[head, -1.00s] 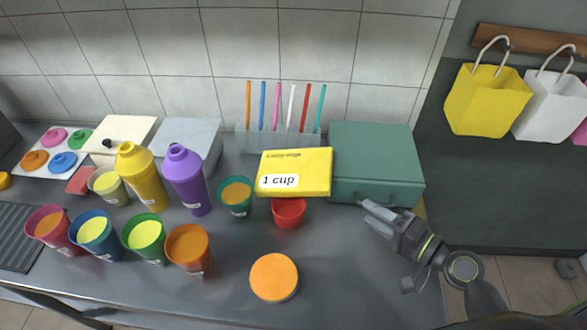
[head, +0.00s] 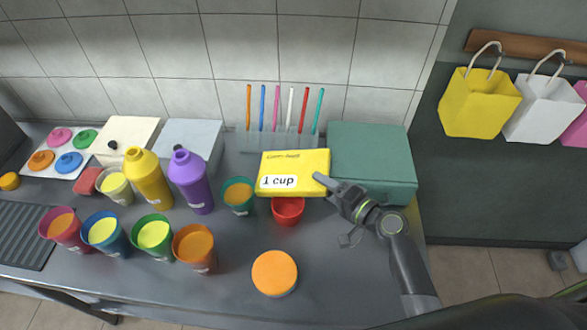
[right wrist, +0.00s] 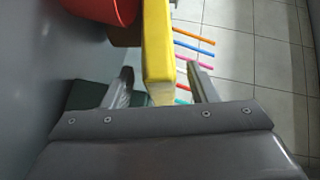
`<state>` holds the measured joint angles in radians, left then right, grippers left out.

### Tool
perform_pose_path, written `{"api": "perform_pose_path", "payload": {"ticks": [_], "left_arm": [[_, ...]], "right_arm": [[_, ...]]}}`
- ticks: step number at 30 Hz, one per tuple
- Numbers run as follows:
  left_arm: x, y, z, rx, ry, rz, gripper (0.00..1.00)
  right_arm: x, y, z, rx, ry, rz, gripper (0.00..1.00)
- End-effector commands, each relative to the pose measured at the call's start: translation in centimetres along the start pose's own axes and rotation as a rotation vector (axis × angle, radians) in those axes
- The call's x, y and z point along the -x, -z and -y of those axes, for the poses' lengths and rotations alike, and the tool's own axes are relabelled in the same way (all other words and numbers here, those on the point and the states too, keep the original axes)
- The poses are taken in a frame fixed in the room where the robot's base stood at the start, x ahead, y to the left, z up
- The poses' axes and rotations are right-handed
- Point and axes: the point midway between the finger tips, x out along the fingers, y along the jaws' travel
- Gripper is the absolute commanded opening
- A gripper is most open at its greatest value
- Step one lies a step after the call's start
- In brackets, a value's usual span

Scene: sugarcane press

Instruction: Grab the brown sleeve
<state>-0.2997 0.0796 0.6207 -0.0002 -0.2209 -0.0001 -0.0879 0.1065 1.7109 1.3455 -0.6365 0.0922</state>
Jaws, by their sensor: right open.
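No sleeve shows clearly in the head view. A brown patch (right wrist: 124,38) shows beside the red cup in the right wrist view, partly hidden; I cannot tell whether it is the sleeve. My right gripper (head: 318,177) is at the right edge of the yellow "1 cup" sign (head: 292,165). In the right wrist view, the right gripper (right wrist: 161,80) is open, with the edge of the yellow sign (right wrist: 157,45) between its fingers. My left gripper is not in view.
The red cup (head: 288,211) stands just below the sign. A green box (head: 375,160) is behind my right gripper. Coloured straws (head: 277,108) stand at the wall. Several filled cups and two bottles (head: 190,182) are to the left. The front right counter is mostly clear.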

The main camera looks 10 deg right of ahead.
Motion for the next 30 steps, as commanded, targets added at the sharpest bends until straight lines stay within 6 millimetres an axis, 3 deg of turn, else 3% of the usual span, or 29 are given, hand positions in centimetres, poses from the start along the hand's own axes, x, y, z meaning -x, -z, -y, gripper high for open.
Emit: {"api": "perform_pose_path", "payload": {"ticks": [6, 15, 27, 30], "left_arm": [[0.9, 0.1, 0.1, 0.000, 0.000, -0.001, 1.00], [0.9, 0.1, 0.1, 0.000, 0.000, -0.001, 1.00], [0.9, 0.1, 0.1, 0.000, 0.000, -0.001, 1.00], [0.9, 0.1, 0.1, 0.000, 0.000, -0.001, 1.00]], "right_arm": [[-2.3, 0.1, 0.2, -0.001, 0.001, -0.001, 0.53], [-2.7, 0.1, 0.1, 0.000, 0.000, -0.001, 0.53], [-2.6, 0.1, 0.1, 0.000, 0.000, -0.001, 0.02], [-2.7, 0.1, 0.1, 0.000, 0.002, -0.002, 0.00]]}}
